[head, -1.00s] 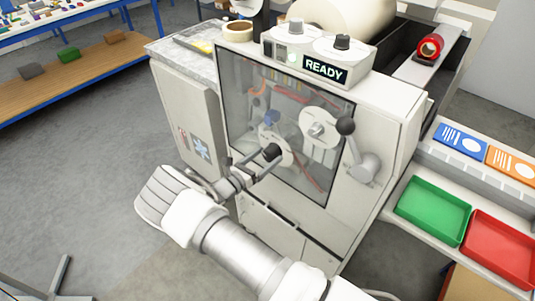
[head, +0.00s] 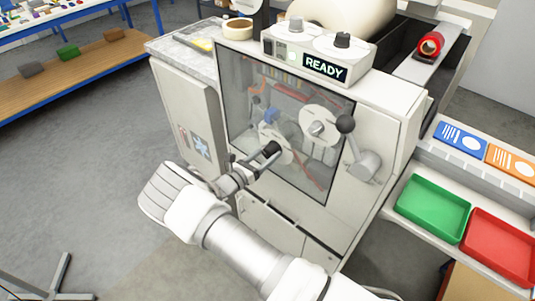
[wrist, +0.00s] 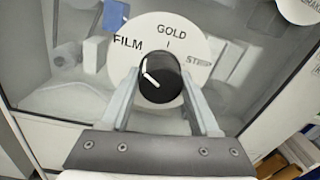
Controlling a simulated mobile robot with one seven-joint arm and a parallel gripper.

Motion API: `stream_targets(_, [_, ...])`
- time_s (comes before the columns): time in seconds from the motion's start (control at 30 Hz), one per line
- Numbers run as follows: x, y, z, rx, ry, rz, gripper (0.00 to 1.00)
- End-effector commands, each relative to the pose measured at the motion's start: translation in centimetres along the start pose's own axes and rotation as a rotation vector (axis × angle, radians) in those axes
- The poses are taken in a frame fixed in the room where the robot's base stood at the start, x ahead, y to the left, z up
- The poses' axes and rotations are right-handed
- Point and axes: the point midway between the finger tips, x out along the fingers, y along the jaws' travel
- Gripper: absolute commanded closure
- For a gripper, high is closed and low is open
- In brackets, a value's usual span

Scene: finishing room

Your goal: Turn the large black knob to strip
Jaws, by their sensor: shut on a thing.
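The large black knob (wrist: 160,79) sits at the middle of a round white dial (wrist: 160,30) marked FILM, GOLD and STRIP. A white mark on the knob lies on its left side, toward FILM rather than STRIP, which is at the right. My gripper (wrist: 160,88) has one finger on each side of the knob and is shut on it. In the head view the knob (head: 271,148) is on the machine's front, with my gripper (head: 262,157) reaching it from the lower left. The fingers' exact contact is hard to see.
A lever with a black ball (head: 346,124) and a second white disc (head: 318,126) are right of the knob. A box above has a READY display (head: 325,68) and a small black knob (head: 342,40). Green (head: 433,208) and red (head: 498,245) trays stand at the right.

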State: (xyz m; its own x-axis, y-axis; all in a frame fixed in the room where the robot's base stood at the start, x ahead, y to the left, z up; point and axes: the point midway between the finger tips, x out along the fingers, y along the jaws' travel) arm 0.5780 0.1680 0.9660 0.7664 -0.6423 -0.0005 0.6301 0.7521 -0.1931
Motion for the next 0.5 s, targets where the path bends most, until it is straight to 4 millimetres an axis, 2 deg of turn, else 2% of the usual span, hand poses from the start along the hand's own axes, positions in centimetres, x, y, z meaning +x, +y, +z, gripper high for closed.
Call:
stream_targets(0.27, [-0.02, 0.03, -0.15, 0.072, 0.002, -0.001, 0.93])
stream_targets(0.5, [-0.04, 0.08, -0.27, 0.243, 0.007, 0.001, 0.93])
